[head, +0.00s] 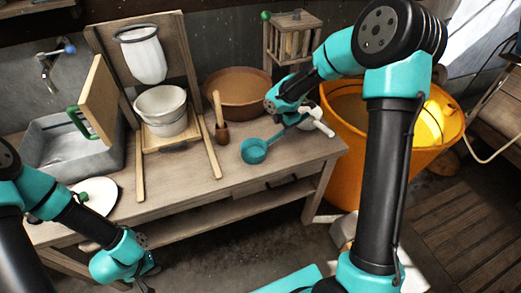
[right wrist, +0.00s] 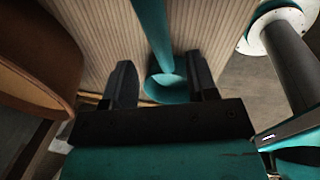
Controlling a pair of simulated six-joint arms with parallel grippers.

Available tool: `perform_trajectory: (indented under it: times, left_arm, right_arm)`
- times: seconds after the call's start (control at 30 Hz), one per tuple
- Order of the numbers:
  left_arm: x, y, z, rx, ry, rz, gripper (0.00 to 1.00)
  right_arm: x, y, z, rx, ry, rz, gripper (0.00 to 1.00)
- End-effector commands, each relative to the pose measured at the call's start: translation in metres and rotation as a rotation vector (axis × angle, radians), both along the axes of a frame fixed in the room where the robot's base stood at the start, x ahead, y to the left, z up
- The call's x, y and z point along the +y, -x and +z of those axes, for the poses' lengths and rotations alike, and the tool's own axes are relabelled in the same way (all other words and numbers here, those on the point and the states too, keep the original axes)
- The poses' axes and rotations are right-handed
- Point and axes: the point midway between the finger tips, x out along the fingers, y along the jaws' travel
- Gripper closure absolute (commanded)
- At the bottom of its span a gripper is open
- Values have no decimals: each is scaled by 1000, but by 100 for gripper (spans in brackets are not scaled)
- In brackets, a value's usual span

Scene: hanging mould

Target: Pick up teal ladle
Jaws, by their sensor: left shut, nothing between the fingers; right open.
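The teal ladle (head: 254,151) lies on the wooden workbench near its front right edge, its bowl to the left and its handle running up and right. In the right wrist view, the ladle (right wrist: 168,89) has its handle passing between my two dark fingers. My right gripper (right wrist: 160,72) is open, with a finger on each side of the handle and a gap to both. In the head view, my right gripper (head: 291,117) is over the handle and partly hides it. My left gripper (head: 150,268) is shut and empty, low at the front left, away from the ladle.
A wooden pestle in a small cup (head: 221,130) stands left of the ladle. A brown bowl (head: 238,90) sits behind it. A white-handled object (head: 318,119) lies close right of my right gripper. The large orange tub (head: 350,160) stands beyond the bench's right end.

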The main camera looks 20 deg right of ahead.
Motion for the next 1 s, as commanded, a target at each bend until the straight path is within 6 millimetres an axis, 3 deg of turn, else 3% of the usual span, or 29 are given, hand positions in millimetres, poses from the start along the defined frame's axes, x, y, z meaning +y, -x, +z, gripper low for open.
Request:
perform_trajectory:
  times: [0.4,0.93,1.0]
  left_arm:
    - [0,0,0,0,0,0,100]
    - [0,0,0,0,0,0,100]
    - [0,0,0,0,0,0,100]
  right_arm:
    - [2,-6,-47,3,0,0,47]
    - [3,-7,-51,0,-1,0,47]
    - [3,-7,-50,0,-1,0,52]
